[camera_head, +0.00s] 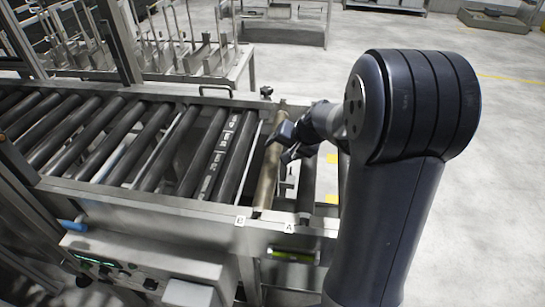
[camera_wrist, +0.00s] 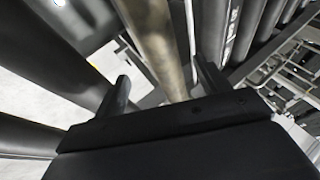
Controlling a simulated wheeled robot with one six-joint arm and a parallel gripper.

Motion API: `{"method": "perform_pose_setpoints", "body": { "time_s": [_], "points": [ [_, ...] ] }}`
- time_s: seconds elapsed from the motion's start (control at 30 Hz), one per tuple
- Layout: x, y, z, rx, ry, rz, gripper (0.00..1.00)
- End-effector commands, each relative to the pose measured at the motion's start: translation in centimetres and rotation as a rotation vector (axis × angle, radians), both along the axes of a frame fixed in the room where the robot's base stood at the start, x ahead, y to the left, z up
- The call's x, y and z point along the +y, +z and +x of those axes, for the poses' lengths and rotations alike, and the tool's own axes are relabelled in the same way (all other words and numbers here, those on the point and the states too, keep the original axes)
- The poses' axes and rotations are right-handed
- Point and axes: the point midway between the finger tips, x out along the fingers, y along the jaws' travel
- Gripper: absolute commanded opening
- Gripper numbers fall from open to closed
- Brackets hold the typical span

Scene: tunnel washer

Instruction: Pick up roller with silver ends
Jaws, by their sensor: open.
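A tan-brown metallic roller (camera_head: 267,178) lies across the right part of the conveyor frame, its near end by the label B. I cannot clearly make out silver ends on it. A dark roller (camera_head: 307,188) lies to its right, near the label A. My gripper (camera_head: 280,150) is open and close above the tan roller, partly covering its far half. In the wrist view the tan roller (camera_wrist: 153,35) runs between the two spread fingers of my gripper (camera_wrist: 161,75). The fingers do not visibly grip it, and its lower part is hidden behind the gripper body.
Several dark rollers (camera_head: 110,140) fill the conveyor to the left, one with white lettering (camera_head: 220,150). The steel side rail (camera_head: 170,205) borders them in front. A control panel (camera_head: 120,268) stands at the near left. Open floor (camera_head: 500,190) lies to the right.

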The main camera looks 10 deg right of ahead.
Motion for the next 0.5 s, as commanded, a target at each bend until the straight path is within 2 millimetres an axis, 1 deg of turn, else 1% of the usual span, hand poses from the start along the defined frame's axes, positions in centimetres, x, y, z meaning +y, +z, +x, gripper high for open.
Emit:
{"method": "perform_pose_setpoints", "body": {
  "time_s": [0.03, 0.27, 0.5],
  "points": [
    [0.2, -0.5, 0.2, 0.003, 0.001, 0.002, 0.71],
    [0.6, -1.6, 0.9, 0.003, 0.0, 0.001, 0.71],
    [1.8, -4.2, 2.3, 0.004, 0.001, 0.001, 0.71]
  ]
}}
